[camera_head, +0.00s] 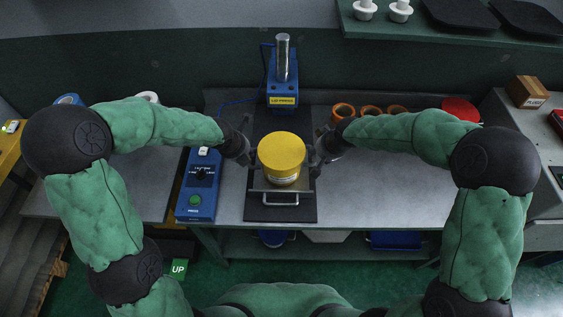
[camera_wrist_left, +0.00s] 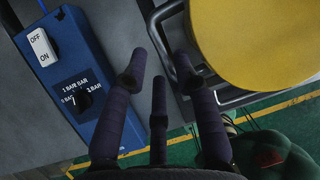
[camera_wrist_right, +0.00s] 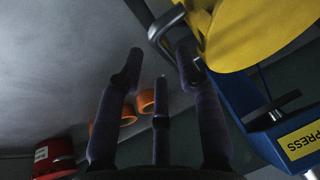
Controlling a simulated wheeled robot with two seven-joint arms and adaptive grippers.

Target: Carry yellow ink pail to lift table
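The yellow ink pail (camera_head: 281,152) stands upright on a grey metal plate with bar handles (camera_head: 268,185), on a dark mat at the bench's middle. Its yellow top also shows in the left wrist view (camera_wrist_left: 262,40) and right wrist view (camera_wrist_right: 245,30). My left gripper (camera_wrist_left: 158,68) is open at the pail's left side, with a metal handle bar close to its fingers. My right gripper (camera_wrist_right: 157,62) is open at the right side, near another metal bar. Contact with the bars is unclear. I cannot identify the lift table with certainty.
A blue press (camera_head: 283,88) stands behind the pail. A blue control box (camera_head: 200,185) lies left. A yellow surface (camera_head: 10,150) shows at the far left. The bench right of the pail is clear.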

